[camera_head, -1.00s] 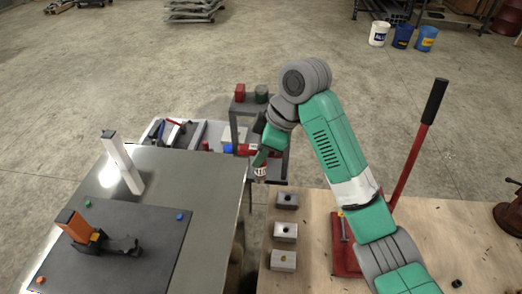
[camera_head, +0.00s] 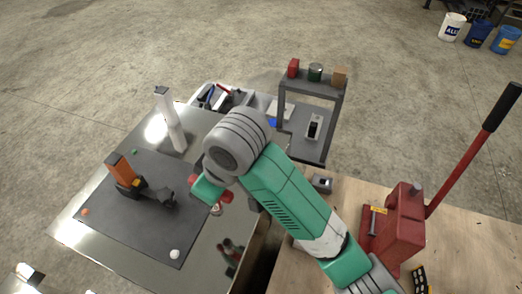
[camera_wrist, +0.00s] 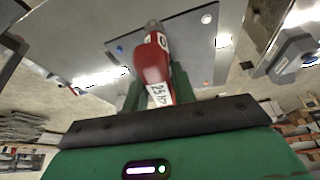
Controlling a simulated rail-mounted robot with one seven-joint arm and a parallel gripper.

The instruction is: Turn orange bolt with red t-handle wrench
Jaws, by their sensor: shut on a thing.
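My gripper (camera_wrist: 157,88) is shut on the red t-handle wrench (camera_wrist: 153,62), which has white labels and a grey end, in the wrist view. In the head view the wrench (camera_head: 227,197) is mostly hidden by my gripper (camera_head: 216,203), above the right side of the dark plate (camera_head: 150,225). The orange bolt (camera_head: 85,212) is a small dot at the plate's left corner, well left of my gripper. A white bolt (camera_head: 174,253) is at the near corner and a green bolt (camera_head: 134,152) at the far corner.
An orange and black tool (camera_head: 130,180) stands on the plate. A pale upright post (camera_head: 170,120) stands on the metal table (camera_head: 90,240) behind it. A grey shelf cart (camera_head: 315,85) is beyond. A red press with a long lever (camera_head: 400,225) stands on the wooden bench at right.

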